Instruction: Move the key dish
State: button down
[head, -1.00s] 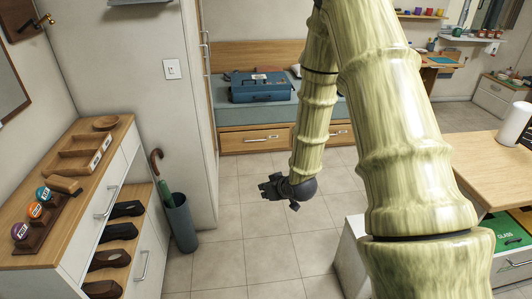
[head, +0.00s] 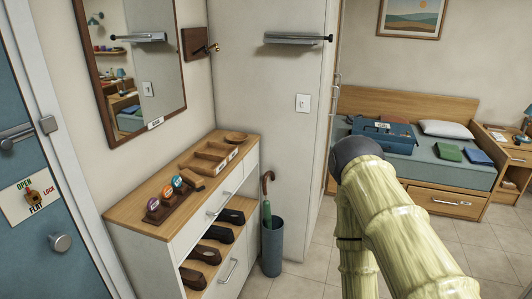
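A small round wooden dish (head: 236,137), which fits the key dish, sits on the top of the shoe cabinet (head: 140,212), at its far right end near the wall. It looks shallow; I cannot make out anything in it. My arm shows at the lower right, well to the right of the cabinet and apart from it. My gripper itself is not in the picture.
A wooden compartment tray (head: 208,157) and a rack with coloured round items (head: 177,184) share the cabinet top. An umbrella stand (head: 272,247) stands beside the cabinet. A wall mirror (head: 140,60) hangs above. A blue toolbox (head: 385,135) lies on the bench bed.

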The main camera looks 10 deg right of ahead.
aim_at(235, 138)
jog(key=u, duration=0.4)
jog(key=k, duration=0.2)
jog(key=z, duration=1.3)
jog(key=i, duration=1.15)
jog(key=u, duration=0.55)
jog(key=i, duration=0.9)
jog(key=u, duration=0.7)
